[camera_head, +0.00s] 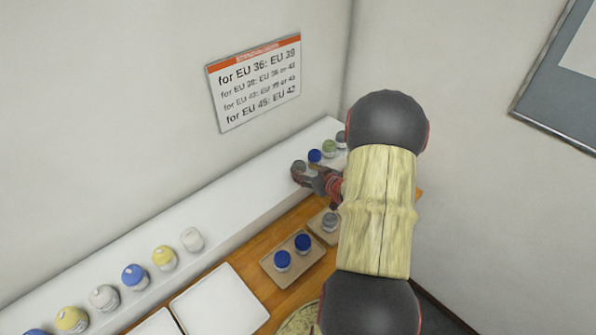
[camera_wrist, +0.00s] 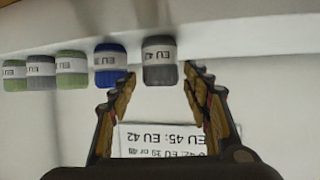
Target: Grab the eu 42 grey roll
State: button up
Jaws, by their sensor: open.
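The grey roll (camera_wrist: 159,72) has a white band reading EU 42, shown upside down in the wrist view. It stands at the end of a row of rolls on the white ledge; in the head view the grey roll (camera_head: 299,166) is partly hidden by my gripper. My gripper (camera_wrist: 158,76) is open and empty, with one fingertip to each side of the grey roll's near part and a gap on both sides. In the head view my gripper (camera_head: 316,182) is at the ledge, partly covered by my arm.
A blue roll (camera_wrist: 111,57) stands close beside the grey one, then a green roll (camera_wrist: 72,69) and others. More rolls, such as a yellow one (camera_head: 164,257), stand farther left on the ledge (camera_head: 240,212). A tray (camera_head: 270,267) with two blue rolls lies below. A sign (camera_head: 256,85) hangs on the wall.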

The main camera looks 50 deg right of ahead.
aim_at(303, 169)
jog(key=x, duration=0.4)
jog(key=shift+w+d+b, duration=0.1)
jog(key=shift+w+b, duration=0.2)
jog(key=shift+w, duration=0.05)
jog(key=shift+c, duration=0.6)
jog(key=c, duration=0.7)
jog(key=shift+r, duration=0.1)
jog(key=shift+c, duration=0.7)
